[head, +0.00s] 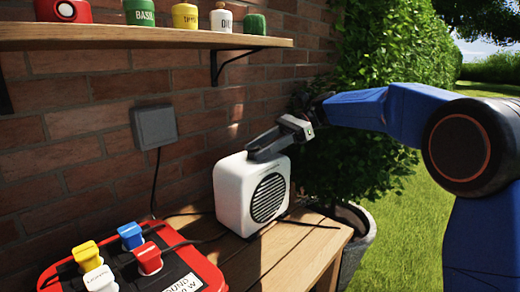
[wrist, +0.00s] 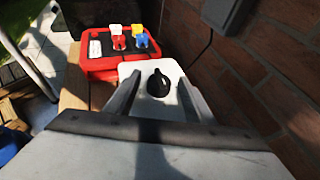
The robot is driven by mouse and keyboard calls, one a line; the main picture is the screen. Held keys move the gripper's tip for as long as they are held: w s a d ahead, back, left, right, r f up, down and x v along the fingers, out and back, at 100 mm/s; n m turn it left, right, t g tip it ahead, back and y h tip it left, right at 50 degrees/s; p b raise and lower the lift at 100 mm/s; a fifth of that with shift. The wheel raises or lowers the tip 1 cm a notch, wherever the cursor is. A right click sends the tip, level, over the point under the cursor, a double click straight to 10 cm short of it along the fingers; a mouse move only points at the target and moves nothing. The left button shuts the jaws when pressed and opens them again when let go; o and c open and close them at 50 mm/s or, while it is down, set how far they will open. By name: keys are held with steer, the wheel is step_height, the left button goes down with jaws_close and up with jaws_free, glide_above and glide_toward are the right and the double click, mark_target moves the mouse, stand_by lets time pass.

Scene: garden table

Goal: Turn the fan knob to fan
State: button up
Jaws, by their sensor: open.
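The white fan (head: 230,197) stands on the wooden table, with its dark round grille facing front right in the head view. Its black knob (wrist: 159,84) shows on the white top face in the wrist view. My gripper (head: 256,154) is at the top of the fan in the head view, and hides the knob there. In the wrist view the two fingers of my gripper (wrist: 155,90) are apart, one on each side of the knob, with gaps between them and it. Markings around the knob are too small to read.
A red power box (head: 188,262) with several coloured plugs is at front left. A grey wall box (head: 154,127) with a cable is on the brick wall. A shelf (head: 130,38) with tins hangs above. A potted bush (head: 355,225) stands right of the table (head: 300,258).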

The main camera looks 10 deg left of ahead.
steer(key=v, duration=1.7)
steer(key=shift+d, duration=0.2)
steer(key=shift+r, duration=0.15)
